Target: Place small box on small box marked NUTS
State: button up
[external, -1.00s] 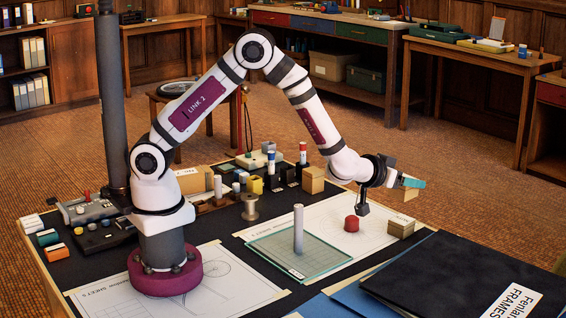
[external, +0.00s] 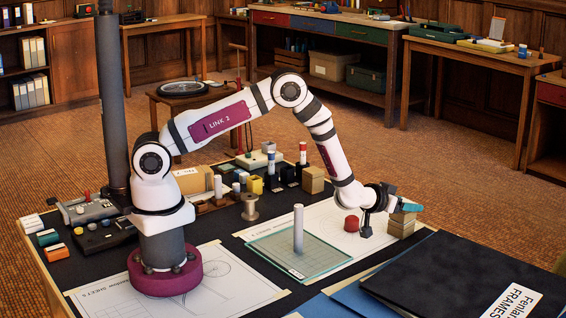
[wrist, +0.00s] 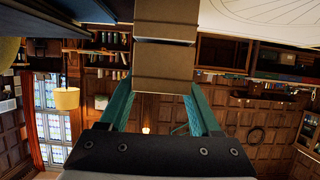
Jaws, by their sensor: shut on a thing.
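My gripper (external: 411,207), with teal fingers, is shut on a small tan box (external: 402,216). In the wrist view the held box (wrist: 165,68) sits between the two fingers (wrist: 160,108). A second small tan box (external: 400,231) stands on the drawing sheet directly below it; it also shows in the wrist view (wrist: 165,20). The held box is in line with this lower box, with at most a thin dark line between them; I cannot tell whether they touch. No NUTS marking is readable on the lower box.
A red round piece (external: 351,223) stands left of the boxes. A pale cylinder (external: 298,230) stands on a glass plate (external: 270,245). Stacked tan boxes (external: 313,180) stand further back. A large black folder (external: 450,265) lies at the front right.

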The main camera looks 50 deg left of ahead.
jog(key=shift+f, duration=0.15)
jog(key=o, duration=1.4)
jog(key=shift+r, duration=0.2)
jog(key=s+a+r+m+g+h, duration=0.1)
jog(key=s+a+r+g, duration=0.15)
jog(key=s+r, duration=0.4)
jog(key=s+a+r+m+g+h, duration=0.2)
jog(key=s+r+g, duration=0.15)
jog(key=s, duration=0.65)
jog(key=s+a+r+m+g+y, duration=0.1)
jog(key=s+a+r+g, duration=0.1)
jog(key=s+a, duration=0.4)
jog(key=s+a+r+g+y, duration=0.2)
jog(key=s+a, duration=0.4)
jog(key=s, duration=0.6)
jog(key=s+a+r+m+g+y, duration=0.1)
jog(key=s+a+r+g, duration=0.1)
jog(key=s+a, duration=0.5)
jog(key=shift+s+r+m+g+y, duration=0.15)
jog(key=shift+s+m+g+y, duration=0.2)
jog(key=shift+s+g, duration=0.75)
